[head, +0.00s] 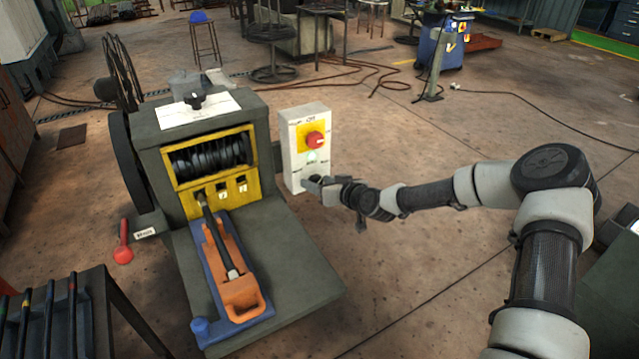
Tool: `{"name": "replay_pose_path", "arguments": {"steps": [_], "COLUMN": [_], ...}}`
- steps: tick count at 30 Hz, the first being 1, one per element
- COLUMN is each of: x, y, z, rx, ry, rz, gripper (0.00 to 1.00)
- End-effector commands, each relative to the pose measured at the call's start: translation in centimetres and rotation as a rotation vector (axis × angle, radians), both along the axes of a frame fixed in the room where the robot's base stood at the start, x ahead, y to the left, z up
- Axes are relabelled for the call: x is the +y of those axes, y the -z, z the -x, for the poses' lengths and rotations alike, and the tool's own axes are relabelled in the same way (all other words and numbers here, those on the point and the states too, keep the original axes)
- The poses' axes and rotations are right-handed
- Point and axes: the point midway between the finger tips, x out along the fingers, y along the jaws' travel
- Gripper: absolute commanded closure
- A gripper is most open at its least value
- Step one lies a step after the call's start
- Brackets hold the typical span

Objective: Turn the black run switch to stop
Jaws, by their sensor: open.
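A pale control box (292,155) stands on the right side of the grey capstan machine. It carries a red knob (315,139) on a yellow plate and a small pale button or lamp (312,156) below it. Small lettering is under that, too small to read. My gripper (322,187) is at the lower front of this box, open, its fingers pointing left at the panel. The black run switch cannot be made out clearly; that lower part of the panel is largely hidden behind my gripper. I cannot tell whether the fingers touch or surround it.
The grey machine (200,117) has a black knob (194,99) on top, a drum behind a yellow frame (249,150), and a flat deck (290,270) bearing an orange and blue fixture (240,292). A red-ended lever (123,245) is at left.

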Motion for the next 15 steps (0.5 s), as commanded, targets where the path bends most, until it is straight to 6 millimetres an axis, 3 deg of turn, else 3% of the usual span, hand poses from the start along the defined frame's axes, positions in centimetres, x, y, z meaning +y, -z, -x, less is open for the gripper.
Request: {"name": "replay_pose_path", "arguments": {"steps": [2, 9, 15], "x": [-0.02, -0.03, -0.02], "y": [-0.01, -0.01, 0.03], "z": [0.01, 0.02, 0.04], "rx": [0.000, 0.000, -0.005], "ry": [0.000, 0.000, -0.001], "rz": [0.000, 0.000, 0.008], "gripper": [0.48, 0.86, 0.89]}}
